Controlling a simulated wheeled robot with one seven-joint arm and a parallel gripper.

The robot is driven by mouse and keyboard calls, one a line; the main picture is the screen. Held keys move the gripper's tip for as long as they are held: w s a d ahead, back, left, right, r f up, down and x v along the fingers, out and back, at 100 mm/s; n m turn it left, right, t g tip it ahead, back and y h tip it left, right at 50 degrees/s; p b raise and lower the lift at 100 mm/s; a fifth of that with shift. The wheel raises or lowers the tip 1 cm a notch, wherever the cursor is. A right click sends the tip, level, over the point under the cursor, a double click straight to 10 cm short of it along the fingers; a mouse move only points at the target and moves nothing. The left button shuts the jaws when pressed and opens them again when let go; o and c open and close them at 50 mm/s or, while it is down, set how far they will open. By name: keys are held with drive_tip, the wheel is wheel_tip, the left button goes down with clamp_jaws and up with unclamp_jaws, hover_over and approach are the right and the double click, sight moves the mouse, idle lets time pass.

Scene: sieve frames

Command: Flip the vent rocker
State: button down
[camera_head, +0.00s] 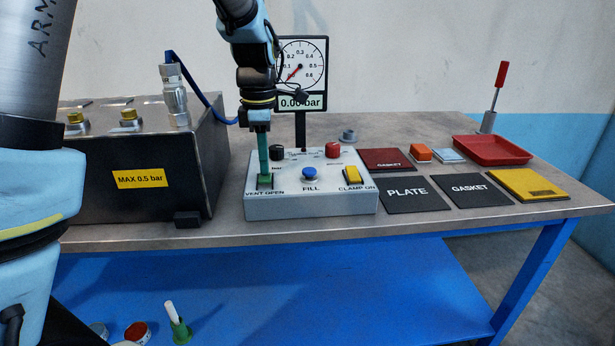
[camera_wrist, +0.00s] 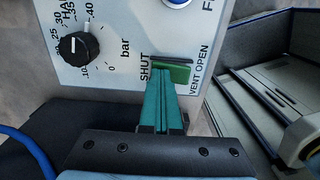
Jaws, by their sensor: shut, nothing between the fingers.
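The vent rocker (camera_wrist: 180,74) is a dark green switch on the panel of a light grey control box (camera_head: 312,207), between the labels SHUT and VENT OPEN. My gripper (camera_head: 264,172) points straight down over the rocker at the box's left end, its teal fingers together and empty. In the wrist view my gripper's fingertips (camera_wrist: 161,82) overlap the rocker near its SHUT side and hide part of it. I cannot tell whether they touch it or which way it is tilted.
A blue FILL button (camera_head: 309,172), a yellow CLAMP ON rocker (camera_head: 351,174) and black and red knobs share the panel. A dark tank (camera_head: 150,150) stands close on the left. A gauge (camera_head: 301,65) reading 0.00 bar rises behind. Plates and a red tray (camera_head: 492,151) lie right.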

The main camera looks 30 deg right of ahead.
drive_tip(key=shift+r, duration=0.15)
wheel_tip(320, 180, up, 7)
drive_tip(key=p, duration=0.7)
idle(0.4)
